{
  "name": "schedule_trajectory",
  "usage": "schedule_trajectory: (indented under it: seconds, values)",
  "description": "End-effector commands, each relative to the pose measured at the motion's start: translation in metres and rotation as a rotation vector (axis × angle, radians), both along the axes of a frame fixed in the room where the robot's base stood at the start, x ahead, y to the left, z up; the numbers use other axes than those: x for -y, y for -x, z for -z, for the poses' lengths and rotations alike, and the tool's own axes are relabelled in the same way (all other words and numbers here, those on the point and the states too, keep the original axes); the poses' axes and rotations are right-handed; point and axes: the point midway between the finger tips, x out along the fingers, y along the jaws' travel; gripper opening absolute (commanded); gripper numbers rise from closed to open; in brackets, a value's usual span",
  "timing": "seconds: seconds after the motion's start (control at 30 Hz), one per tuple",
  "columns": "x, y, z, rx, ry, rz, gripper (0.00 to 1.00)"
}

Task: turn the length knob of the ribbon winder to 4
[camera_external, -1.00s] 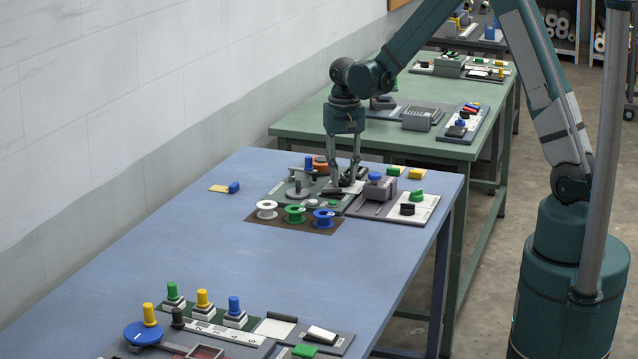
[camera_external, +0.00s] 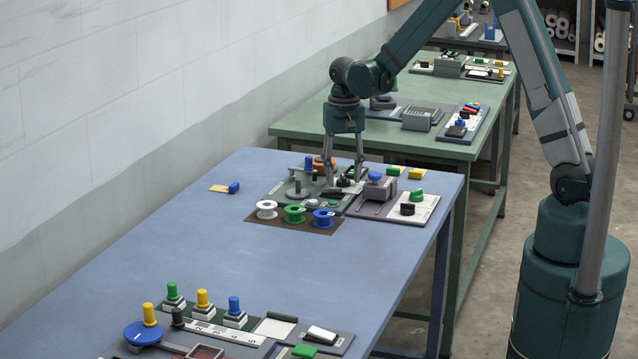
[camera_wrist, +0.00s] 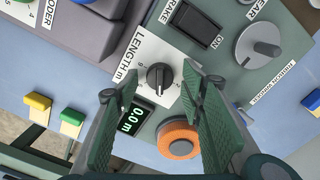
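The ribbon winder (camera_external: 284,190) is a grey-green panel at the far end of the blue table. In the wrist view its length knob (camera_wrist: 159,77) is a black knob with a pale pointer line, on a white plate lettered LENGTH m with numbers around it. The exact number at the pointer is too small to tell. A display (camera_wrist: 130,119) beside it reads 0.0. My gripper (camera_wrist: 161,88) is open, its two green fingers on either side of the knob with gaps. It also shows above the panel in the external view (camera_external: 344,180); contact is not visible there.
A grey device (camera_external: 378,188) stands beside the winder. Spools (camera_external: 295,213) lie in front. The blue table's middle is clear.

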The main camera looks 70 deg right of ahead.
Motion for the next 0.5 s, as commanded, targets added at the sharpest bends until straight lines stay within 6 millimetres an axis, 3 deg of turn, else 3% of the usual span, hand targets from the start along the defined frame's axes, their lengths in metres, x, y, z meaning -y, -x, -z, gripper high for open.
schedule_trajectory:
  seconds: [0.27,0.5]
  values:
    - [0.0,0.0,-0.016,0.0,0.0,0.0,0.4]
    - [0.0,0.0,-0.045,0.0,0.0,0.0,0.4]
